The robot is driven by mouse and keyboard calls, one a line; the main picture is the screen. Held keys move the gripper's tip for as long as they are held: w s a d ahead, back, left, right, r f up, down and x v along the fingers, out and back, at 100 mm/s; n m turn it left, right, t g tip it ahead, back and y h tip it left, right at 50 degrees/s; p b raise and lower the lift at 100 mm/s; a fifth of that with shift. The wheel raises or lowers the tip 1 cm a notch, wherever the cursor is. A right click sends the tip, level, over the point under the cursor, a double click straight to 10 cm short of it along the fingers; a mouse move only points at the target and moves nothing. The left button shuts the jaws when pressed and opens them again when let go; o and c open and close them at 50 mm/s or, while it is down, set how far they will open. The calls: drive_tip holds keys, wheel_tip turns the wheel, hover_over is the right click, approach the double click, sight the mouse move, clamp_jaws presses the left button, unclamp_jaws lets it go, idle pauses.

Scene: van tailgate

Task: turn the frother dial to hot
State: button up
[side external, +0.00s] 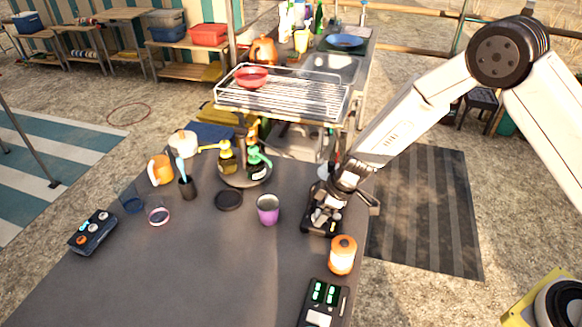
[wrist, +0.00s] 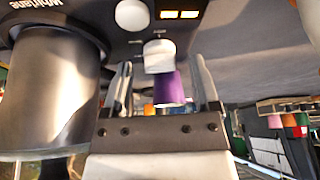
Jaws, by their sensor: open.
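The frother (side external: 319,221) is a black machine at the right edge of the grey table, with my gripper (side external: 342,188) right over and beside it. In the wrist view its dark panel (wrist: 110,42) carries two white knobs. One white knob (wrist: 159,56) lies between the tips of my open gripper (wrist: 160,68), with a gap on each side. A dark metal jug (wrist: 45,85) stands left of my fingers.
A purple cup (side external: 268,209) stands left of the frother, and an orange jar (side external: 342,255) stands in front. A black device with green displays (side external: 323,302) lies at the front edge. The table's front middle is clear. A wire rack (side external: 282,98) stands behind.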

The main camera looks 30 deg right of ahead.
clamp_jaws()
drive_tip(key=shift+m, duration=0.5)
drive_tip(key=shift+a+m+t+h, duration=0.15)
drive_tip(key=shift+m+t+h, duration=0.25)
drive_tip(key=shift+m, duration=0.8)
drive_tip(key=shift+r+m+t+h, duration=0.1)
drive_tip(key=shift+m+t+h, duration=0.25)
drive_tip(key=shift+m, duration=1.05)
unclamp_jaws()
drive_tip(key=shift+s, duration=0.1)
